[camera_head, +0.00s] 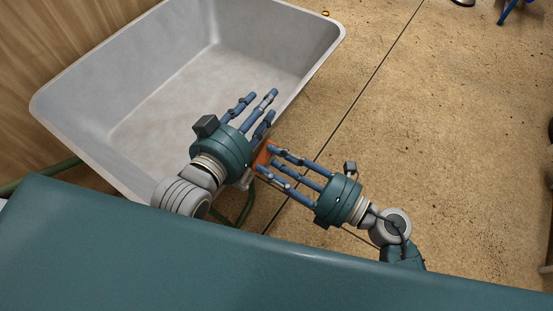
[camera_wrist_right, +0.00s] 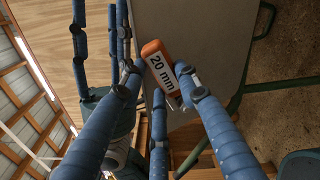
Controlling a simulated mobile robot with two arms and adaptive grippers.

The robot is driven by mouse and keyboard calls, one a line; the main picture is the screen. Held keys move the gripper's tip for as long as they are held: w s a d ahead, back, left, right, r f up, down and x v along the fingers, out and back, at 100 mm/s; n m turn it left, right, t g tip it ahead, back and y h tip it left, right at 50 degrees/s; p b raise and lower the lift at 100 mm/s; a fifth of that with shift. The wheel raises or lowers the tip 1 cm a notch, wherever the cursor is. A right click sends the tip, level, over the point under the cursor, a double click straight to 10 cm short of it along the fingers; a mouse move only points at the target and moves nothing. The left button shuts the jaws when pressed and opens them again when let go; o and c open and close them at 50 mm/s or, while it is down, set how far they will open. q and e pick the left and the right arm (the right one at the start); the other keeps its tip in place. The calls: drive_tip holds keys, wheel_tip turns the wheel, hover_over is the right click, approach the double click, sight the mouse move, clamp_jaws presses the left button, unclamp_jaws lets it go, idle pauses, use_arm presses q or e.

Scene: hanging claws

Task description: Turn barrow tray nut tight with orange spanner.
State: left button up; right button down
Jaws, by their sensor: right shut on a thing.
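The barrow tray (camera_head: 170,85) is a grey metal tub at the upper left of the head view. The orange spanner (camera_head: 262,154) shows beside its near right side, partly hidden by fingers. In the right wrist view its orange end (camera_wrist_right: 156,60) carries a "20 mm" label. My right gripper (camera_head: 265,163) is shut on the spanner, with blue fingers around its orange end (camera_wrist_right: 160,75). My left gripper (camera_head: 262,103) is above the tray's near right part, its fingers extended and apart, empty. I cannot make out the nut in either view.
A green tubular frame (camera_head: 247,205) runs under the tray. A wooden wall (camera_head: 40,50) stands behind it at the left. The speckled floor (camera_head: 440,120) at the right is mostly clear. Blue legs of some object (camera_head: 508,10) show at the top right.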

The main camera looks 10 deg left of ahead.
use_arm(q)
drive_tip(key=shift+s+f, duration=0.1)
drive_tip(key=shift+f, duration=0.1)
use_arm(e)
drive_tip(key=shift+s+a+f, duration=0.2)
drive_tip(key=shift+s, duration=0.3)
use_arm(q)
drive_tip(key=shift+a+f+g, duration=0.15)
drive_tip(key=shift+f+g, duration=0.15)
idle(0.7)
drive_tip(key=shift+s+f+y, duration=0.25)
drive_tip(key=shift+f+y, duration=0.05)
idle(0.6)
drive_tip(key=shift+a+g+p, duration=0.1)
drive_tip(key=shift+g+p, duration=0.2)
drive_tip(key=shift+s+a+f+g, duration=0.2)
drive_tip(key=shift+s+f+g, duration=0.1)
drive_tip(key=shift+s+f, duration=0.1)
use_arm(e)
drive_tip(key=shift+f+m, duration=0.15)
drive_tip(key=shift+m, duration=0.15)
use_arm(q)
drive_tip(key=shift+s+a+f+p, duration=0.1)
drive_tip(key=shift+s+f+p, duration=0.1)
drive_tip(key=shift+p, duration=0.15)
use_arm(e)
drive_tip(key=shift+w+f, duration=0.1)
drive_tip(key=shift+f, duration=0.05)
